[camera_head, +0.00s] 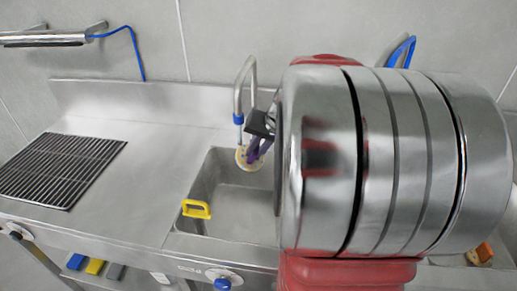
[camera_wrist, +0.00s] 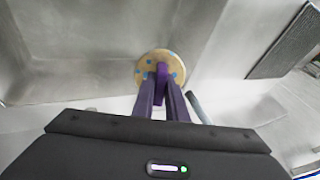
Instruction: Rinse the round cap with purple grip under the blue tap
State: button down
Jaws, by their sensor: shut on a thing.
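The round cap (camera_head: 243,163) is a cream disc, held over the sink basin (camera_head: 240,205) in the head view. In the wrist view the cap (camera_wrist: 148,72) shows several blue spots on its face and a purple grip (camera_wrist: 161,69) in its middle. My gripper (camera_head: 257,150), with purple fingers, is shut on this grip; it also shows in the wrist view (camera_wrist: 161,80). The blue tap (camera_head: 238,118) is a bent steel pipe with a blue collar. Its spout comes down close to the cap's upper left in the head view. I cannot make out running water.
A yellow handled object (camera_head: 196,209) sits at the basin's front left edge. A dark ribbed rack (camera_head: 60,168) lies on the left counter, with bare steel between. A blue knob (camera_head: 222,284) is on the front panel. My large arm link hides the right side.

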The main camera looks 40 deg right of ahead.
jog(key=shift+d, duration=0.7)
dwell(0.5)
jog(key=shift+a, duration=0.2)
jog(key=shift+a, duration=0.45)
dwell(0.3)
jog(key=shift+s, duration=0.1)
jog(key=s, duration=0.7)
jog(key=shift+s+d, duration=0.15)
jog(key=shift+s, duration=0.25)
dwell(0.5)
dwell(1.1)
jog(key=s+r, duration=0.4)
jog(key=s, duration=0.1)
jog(key=shift+d, duration=0.15)
dwell(0.6)
